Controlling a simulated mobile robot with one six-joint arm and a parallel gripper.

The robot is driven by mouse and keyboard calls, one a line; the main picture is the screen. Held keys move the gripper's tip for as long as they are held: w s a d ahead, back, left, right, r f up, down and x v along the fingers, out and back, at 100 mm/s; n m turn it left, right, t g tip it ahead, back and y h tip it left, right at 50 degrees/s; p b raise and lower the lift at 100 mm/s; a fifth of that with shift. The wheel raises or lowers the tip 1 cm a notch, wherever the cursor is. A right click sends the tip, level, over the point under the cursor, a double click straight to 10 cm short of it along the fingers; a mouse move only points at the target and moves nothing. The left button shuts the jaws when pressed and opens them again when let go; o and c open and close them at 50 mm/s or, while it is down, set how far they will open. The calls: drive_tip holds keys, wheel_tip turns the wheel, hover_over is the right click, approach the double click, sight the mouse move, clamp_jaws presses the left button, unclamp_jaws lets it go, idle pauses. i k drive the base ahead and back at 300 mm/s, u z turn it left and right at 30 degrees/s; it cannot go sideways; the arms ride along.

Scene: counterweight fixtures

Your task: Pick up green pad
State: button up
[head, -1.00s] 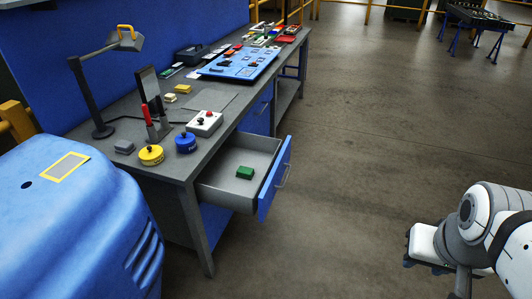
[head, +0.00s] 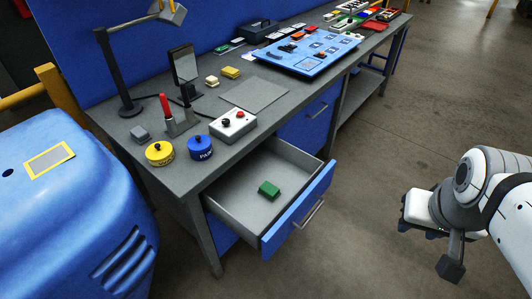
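The green pad (head: 269,189) is a small green block lying on the floor of the open drawer (head: 238,197), near the drawer's middle. The drawer is pulled out from the grey workbench and has a blue front with a metal handle. My arm is at the right of the head view, and my gripper (head: 420,212) is beyond the drawer's front, to its right and well apart from the pad. The fingers are too unclear to tell whether they are open or shut.
On the bench (head: 175,180) stand a yellow round weight (head: 160,153), a blue one (head: 200,148), a button box (head: 233,125) and a lamp (head: 120,65). A blue machine cover (head: 70,220) stands at the left. Floor between drawer and arm is clear.

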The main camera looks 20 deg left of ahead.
sight(268, 191)
drive_tip(key=u, duration=0.6)
drive_tip(key=i, duration=0.85)
drive_tip(key=u, duration=0.45)
drive_tip(key=k, duration=0.9)
drive_tip(key=u, duration=0.2)
drive_tip(key=i, duration=0.9)
drive_tip(key=z, duration=0.1)
